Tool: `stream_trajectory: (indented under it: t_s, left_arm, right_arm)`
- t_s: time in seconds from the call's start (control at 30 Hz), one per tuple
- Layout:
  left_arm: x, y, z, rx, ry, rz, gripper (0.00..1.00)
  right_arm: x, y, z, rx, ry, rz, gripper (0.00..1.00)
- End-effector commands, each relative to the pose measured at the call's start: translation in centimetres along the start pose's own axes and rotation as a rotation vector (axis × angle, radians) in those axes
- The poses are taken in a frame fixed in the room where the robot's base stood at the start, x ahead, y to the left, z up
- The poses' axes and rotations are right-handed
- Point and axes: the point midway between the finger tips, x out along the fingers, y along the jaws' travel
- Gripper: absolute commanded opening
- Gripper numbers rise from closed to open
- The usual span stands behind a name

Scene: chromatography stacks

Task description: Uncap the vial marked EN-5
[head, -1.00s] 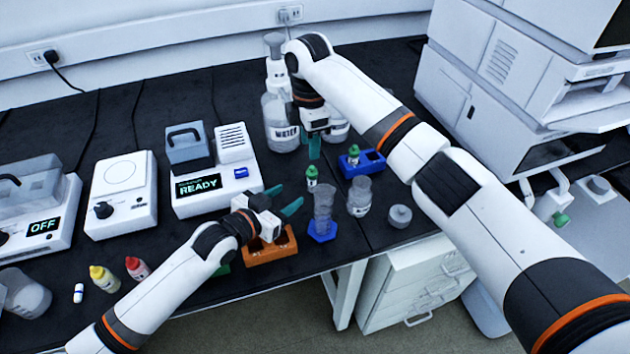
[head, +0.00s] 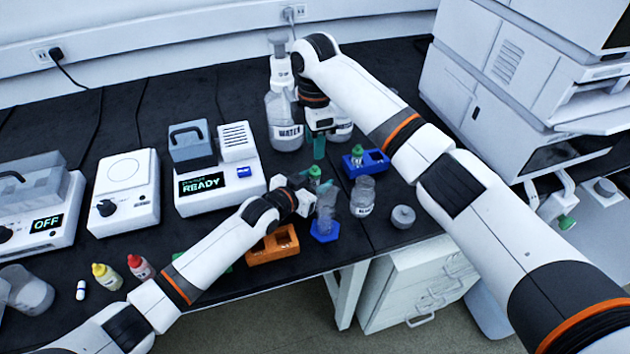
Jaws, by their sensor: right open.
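A small vial with a green cap (head: 315,171) stands on the bench in the middle; its body is mostly hidden behind my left gripper. Another green-capped vial (head: 357,152) stands in the blue rack (head: 375,160) to its right. The vial labels are too small to read. My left gripper (head: 322,187) reaches in from the left with its green fingers at the body of the standing vial; whether they are closed on it is unclear. My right gripper (head: 319,150) points down just above that vial's cap, open and empty.
A graduated cylinder on a blue base (head: 324,233) stands close in front of my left gripper. A glass bottle (head: 362,196), a grey round lid (head: 403,217) and an orange rack (head: 283,245) are nearby. The water bottle (head: 284,120) and READY device (head: 205,193) stand behind.

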Motion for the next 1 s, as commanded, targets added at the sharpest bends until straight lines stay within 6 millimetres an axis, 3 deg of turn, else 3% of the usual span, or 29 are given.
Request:
stream_trajectory:
  t_s: [0.03,0.27,0.37,0.47,0.63,0.77,1.0]
  left_arm:
    - [0.0,0.0,0.0,0.0,0.0,0.0,0.39]
    - [0.0,0.0,0.0,0.0,0.001,0.0,0.01]
    - [0.0,0.0,0.0,0.0,0.001,0.0,0.0]
    - [0.0,0.0,-0.1,0.0,0.001,0.0,0.0]
    - [0.0,0.0,-0.1,0.0,0.001,0.0,0.0]
    - [0.0,0.0,-0.1,0.0,0.001,0.0,0.0]
    - [0.0,0.0,-0.1,0.0,0.001,0.0,0.0]
  right_arm:
    - [0.0,0.0,0.0,0.0,0.0,0.0,0.41]
    - [0.0,0.0,0.0,0.0,0.0,0.0,0.41]
    - [0.0,0.0,0.0,0.0,0.0,0.0,0.41]
    - [0.0,0.0,0.0,0.004,0.0,0.0,0.5]
    - [-0.1,0.2,0.2,0.107,0.008,-0.014,0.5]
    - [-0.4,0.5,0.5,0.319,0.017,-0.045,0.5]
    - [-1.4,1.5,1.1,0.848,0.006,-0.133,0.5]
